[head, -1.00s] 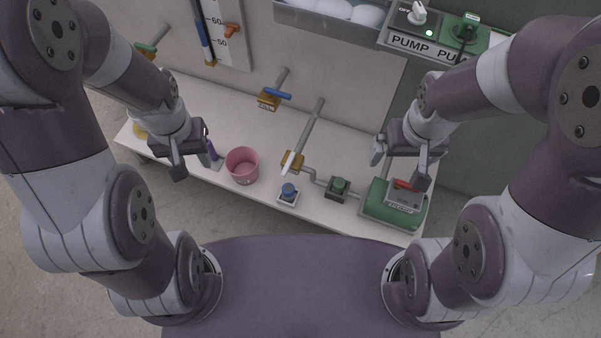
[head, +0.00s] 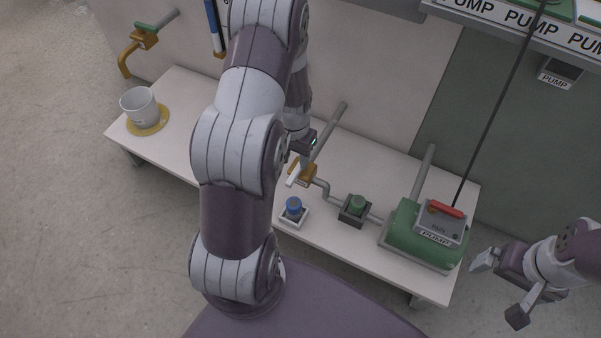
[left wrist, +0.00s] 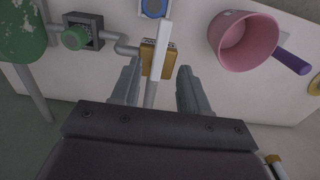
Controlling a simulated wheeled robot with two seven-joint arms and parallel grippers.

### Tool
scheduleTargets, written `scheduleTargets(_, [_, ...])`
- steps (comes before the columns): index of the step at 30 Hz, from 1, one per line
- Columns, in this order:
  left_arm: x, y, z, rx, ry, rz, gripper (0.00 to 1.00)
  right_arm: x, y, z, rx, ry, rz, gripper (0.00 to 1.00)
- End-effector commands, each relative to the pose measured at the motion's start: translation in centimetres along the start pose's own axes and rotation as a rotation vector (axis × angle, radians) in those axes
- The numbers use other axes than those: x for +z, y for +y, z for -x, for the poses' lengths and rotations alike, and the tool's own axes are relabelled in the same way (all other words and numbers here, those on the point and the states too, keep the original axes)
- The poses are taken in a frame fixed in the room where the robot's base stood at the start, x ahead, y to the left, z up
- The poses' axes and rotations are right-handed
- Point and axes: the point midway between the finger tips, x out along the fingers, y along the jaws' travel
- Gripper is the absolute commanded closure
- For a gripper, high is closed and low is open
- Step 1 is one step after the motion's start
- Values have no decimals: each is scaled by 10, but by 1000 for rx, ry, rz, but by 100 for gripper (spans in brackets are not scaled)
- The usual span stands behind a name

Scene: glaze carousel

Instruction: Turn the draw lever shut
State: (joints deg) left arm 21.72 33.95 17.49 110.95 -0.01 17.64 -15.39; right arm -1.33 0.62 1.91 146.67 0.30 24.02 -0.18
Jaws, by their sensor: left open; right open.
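A white lever (head: 293,178) sits on a brass valve (head: 304,174) on the bench, roughly in line with the grey pipe from the wall. In the left wrist view, the white lever (left wrist: 161,45) stands over the brass valve (left wrist: 148,59), whose label is too small to read. My left gripper (head: 302,147) is open above the valve. In the left wrist view the two fingers (left wrist: 160,88) stand either side of the lever's line, with no contact visible. My right gripper (head: 500,288) is open and empty, off the bench's right end.
A blue button (head: 293,205), a green button (head: 357,203) and a green pump (head: 410,236) with a red switch (head: 446,209) are near the valve. A pink bucket (left wrist: 244,42) is beside it. A white cup (head: 138,105) stands under a green-handled tap (head: 146,40).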

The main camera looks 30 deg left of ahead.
Motion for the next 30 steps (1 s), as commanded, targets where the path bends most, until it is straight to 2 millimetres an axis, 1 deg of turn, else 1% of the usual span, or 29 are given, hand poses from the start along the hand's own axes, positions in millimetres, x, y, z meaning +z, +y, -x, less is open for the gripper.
scheduleTargets(1, [1,0,-20,1,-3,0,55,2,0,-13,0,0,0,0])
scheduleTargets(3, [0,0,-35,0,-1,0,55,2,0,-21,0,0,0,0])
scheduleTargets(6, [0,0,-51,0,0,0,55,3,0,-28,0,0,0,0])
scheduleTargets(11, [0,0,-62,0,0,0,55,4,0,-32,0,0,0,0])
scheduleTargets(18, [0,0,-61,0,1,0,55,4,0,-31,0,0,0,0])
scheduleTargets(19, [0,0,-61,0,1,0,59,4,0,-31,0,0,0,0])
scheduleTargets(20, [0,0,-61,0,1,0,68,4,0,-31,0,0,0,0])
scheduleTargets(21, [0,0,-61,0,1,1,81,4,0,-31,0,0,0,0])
scheduleTargets(23, [0,0,-61,0,1,0,100,4,0,-31,0,0,0,0])
scheduleTargets(30, [-1,1,-61,0,0,2,100,4,0,-30,0,0,0,0])
